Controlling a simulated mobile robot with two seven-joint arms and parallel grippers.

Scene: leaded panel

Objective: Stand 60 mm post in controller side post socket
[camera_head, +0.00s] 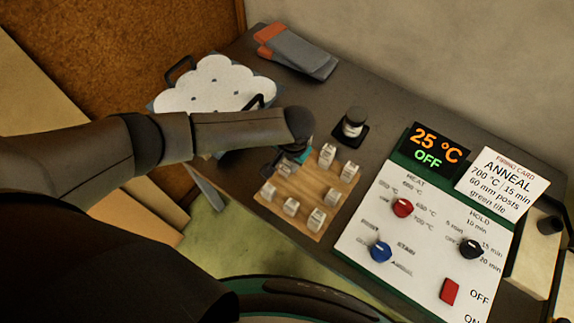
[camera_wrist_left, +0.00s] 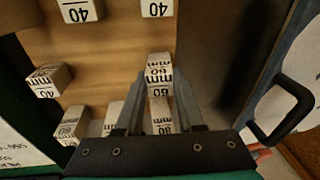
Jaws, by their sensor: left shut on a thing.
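My left gripper (camera_head: 297,154) is at the far left edge of the wooden block board (camera_head: 285,190) in the head view. In the left wrist view, my left gripper (camera_wrist_left: 160,84) is shut on a white post marked 60 mm (camera_wrist_left: 159,70). The post is between the fingertips, over or at the board; I cannot tell whether it is lifted. Other posts marked 60 (camera_wrist_left: 73,123) and 40 (camera_wrist_left: 80,10) stand on the board. My right gripper is not in view.
A control panel (camera_head: 365,220) with knobs and a 25 °C OFF display (camera_head: 437,146) is at the right. Grey and orange gloves (camera_head: 298,50) lie at the back. Black handles (camera_head: 180,69) rise beside the shelf.

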